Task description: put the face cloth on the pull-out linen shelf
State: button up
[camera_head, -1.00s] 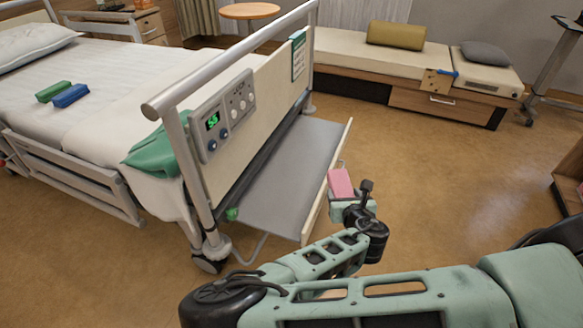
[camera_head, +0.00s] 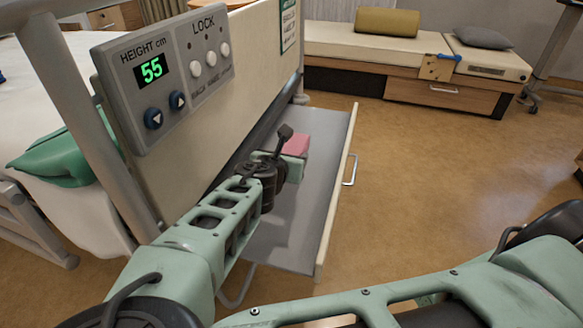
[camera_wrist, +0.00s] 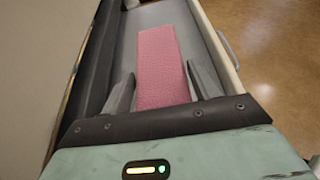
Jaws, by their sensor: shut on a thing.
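The face cloth is a pink folded block (camera_head: 296,144). It also shows in the wrist view (camera_wrist: 160,65), between the two fingers of my gripper (camera_wrist: 163,90). My gripper (camera_head: 285,160) is shut on the cloth and is over the pull-out linen shelf (camera_head: 280,230) in the head view. The shelf is a grey panel with a pale front board, drawn out from the foot end of the bed. It also shows behind the cloth in the wrist view (camera_wrist: 192,30). Whether the cloth touches the shelf cannot be told. My arm hides part of the shelf.
The bed's footboard (camera_head: 200,120) with a height and lock panel (camera_head: 165,80) stands left of the shelf. A green cloth (camera_head: 62,155) hangs at the bed corner. A low bench (camera_head: 345,40) with cushions stands behind. The floor right of the shelf is clear.

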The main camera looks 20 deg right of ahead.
notch_tip(320, 180, down, 10)
jog(key=b, duration=0.4)
jog(key=shift+b, duration=0.35)
jog(key=shift+r, duration=0.1)
jog(key=o, duration=1)
jog(key=shift+c, duration=0.2)
jog(key=shift+r, duration=0.1)
